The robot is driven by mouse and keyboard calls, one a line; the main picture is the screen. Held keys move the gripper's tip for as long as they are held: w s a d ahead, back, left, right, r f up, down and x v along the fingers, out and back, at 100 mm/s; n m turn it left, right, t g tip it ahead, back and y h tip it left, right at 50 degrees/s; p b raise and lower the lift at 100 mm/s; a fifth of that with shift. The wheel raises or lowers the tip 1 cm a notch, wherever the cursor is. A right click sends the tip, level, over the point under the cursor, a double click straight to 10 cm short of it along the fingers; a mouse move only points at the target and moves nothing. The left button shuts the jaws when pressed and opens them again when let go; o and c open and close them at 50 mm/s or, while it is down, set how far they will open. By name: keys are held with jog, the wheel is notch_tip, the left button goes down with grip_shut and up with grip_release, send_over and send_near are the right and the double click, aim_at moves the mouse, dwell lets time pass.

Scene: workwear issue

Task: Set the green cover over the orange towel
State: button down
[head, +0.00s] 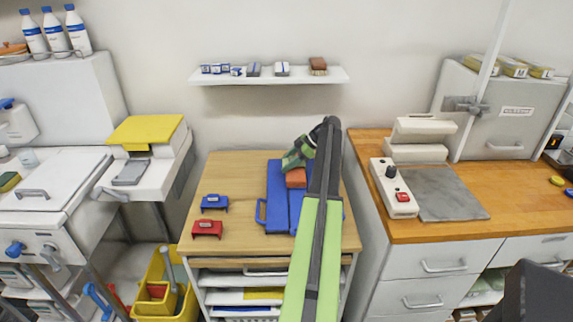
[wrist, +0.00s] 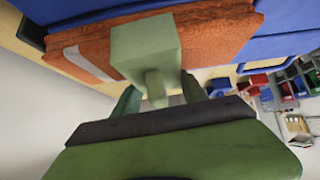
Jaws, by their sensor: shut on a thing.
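The orange towel (head: 296,178) lies folded on a blue holder (head: 277,190) on the wooden worktop. In the wrist view the towel (wrist: 225,38) fills much of the upper part, with a pale stripe at its left. My gripper (head: 303,149) is over the far end of the towel. In the wrist view my gripper (wrist: 158,96) is shut on the stub of a green block, the green cover (wrist: 146,48). The cover overlaps the towel in that view; I cannot tell whether they touch. My arm hides part of the holder.
A blue piece (head: 214,202) and a red piece (head: 207,229) stand on the left of the worktop (head: 235,170). A wall shelf (head: 265,80) with small items hangs behind. A white control box (head: 394,188) stands on the right counter. The worktop's back left is clear.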

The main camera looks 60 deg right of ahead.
jog(key=shift+s+d+f, duration=0.15)
jog(key=shift+s+f, duration=0.2)
jog(key=shift+f, duration=0.1)
jog(key=c, duration=0.6)
grip_release()
jog(key=shift+c, duration=1.2)
jog(key=shift+o, duration=0.9)
jog(key=shift+d, duration=0.1)
jog(key=shift+o, duration=0.2)
jog(key=shift+w+d+r+p, duration=0.1)
jog(key=shift+d+r+p, duration=0.1)
jog(key=shift+r+p, duration=0.75)
jog(key=r+p, duration=0.5)
jog(key=shift+w+a, duration=0.1)
jog(key=shift+w, duration=0.1)
